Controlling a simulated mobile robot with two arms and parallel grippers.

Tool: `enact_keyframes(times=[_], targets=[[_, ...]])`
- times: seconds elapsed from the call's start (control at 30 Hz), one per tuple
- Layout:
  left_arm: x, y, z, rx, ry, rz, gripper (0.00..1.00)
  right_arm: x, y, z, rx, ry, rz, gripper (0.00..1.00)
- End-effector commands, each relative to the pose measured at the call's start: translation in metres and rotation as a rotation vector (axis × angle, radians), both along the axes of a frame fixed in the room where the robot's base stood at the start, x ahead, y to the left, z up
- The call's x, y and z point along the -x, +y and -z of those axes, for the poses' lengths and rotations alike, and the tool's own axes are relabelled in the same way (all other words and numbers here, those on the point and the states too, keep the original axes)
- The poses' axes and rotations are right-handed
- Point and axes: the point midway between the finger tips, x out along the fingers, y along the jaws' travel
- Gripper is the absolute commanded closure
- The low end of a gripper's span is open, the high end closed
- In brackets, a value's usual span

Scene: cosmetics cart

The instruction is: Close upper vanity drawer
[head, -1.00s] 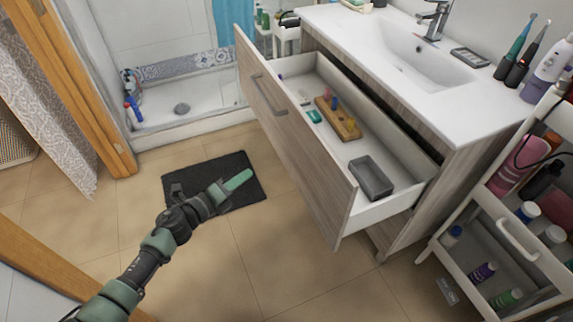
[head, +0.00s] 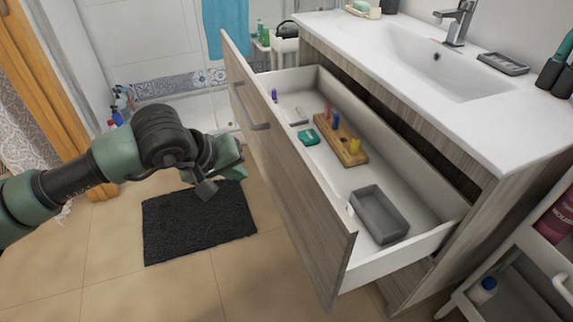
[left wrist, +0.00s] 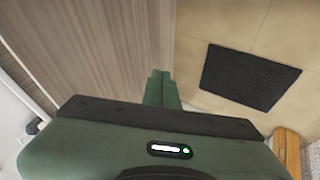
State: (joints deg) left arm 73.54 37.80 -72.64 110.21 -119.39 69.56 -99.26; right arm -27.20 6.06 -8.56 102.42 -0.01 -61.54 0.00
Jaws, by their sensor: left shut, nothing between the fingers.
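The upper vanity drawer (head: 290,190) is pulled well out, with a wood-grain front and a grey bar handle (head: 246,108). Inside it are a wooden block with coloured pegs (head: 345,150), a grey tray (head: 379,213) and a teal item (head: 308,137). My left gripper (head: 228,160) is in front of the drawer front, to the left of it and below the handle. In the left wrist view its shut, empty fingers (left wrist: 162,88) lie beside the wood-grain front (left wrist: 105,50); I cannot tell whether they touch it. My right gripper is not in view.
The white sink top (head: 420,70) is above the drawer. A dark mat (head: 198,222) lies on the tiled floor below my left arm. A white cart (head: 520,275) stands at the right.

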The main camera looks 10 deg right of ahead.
Motion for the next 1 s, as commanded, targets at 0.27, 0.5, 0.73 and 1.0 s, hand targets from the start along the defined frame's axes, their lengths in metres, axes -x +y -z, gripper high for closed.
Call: enact_keyframes(times=[0.27, 0.5, 0.73, 1.0], targets=[[-0.010, -0.004, 0.016, -0.022, -0.017, 0.009, 1.00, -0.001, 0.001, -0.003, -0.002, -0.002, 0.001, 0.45], [-0.035, -0.023, 0.058, -0.021, -0.016, 0.008, 1.00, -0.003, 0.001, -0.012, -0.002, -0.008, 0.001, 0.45], [-0.052, -0.048, 0.079, -0.019, -0.020, 0.011, 1.00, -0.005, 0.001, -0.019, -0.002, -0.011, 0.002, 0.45], [-0.058, -0.070, 0.080, -0.020, -0.019, 0.010, 1.00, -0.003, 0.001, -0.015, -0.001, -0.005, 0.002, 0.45]])
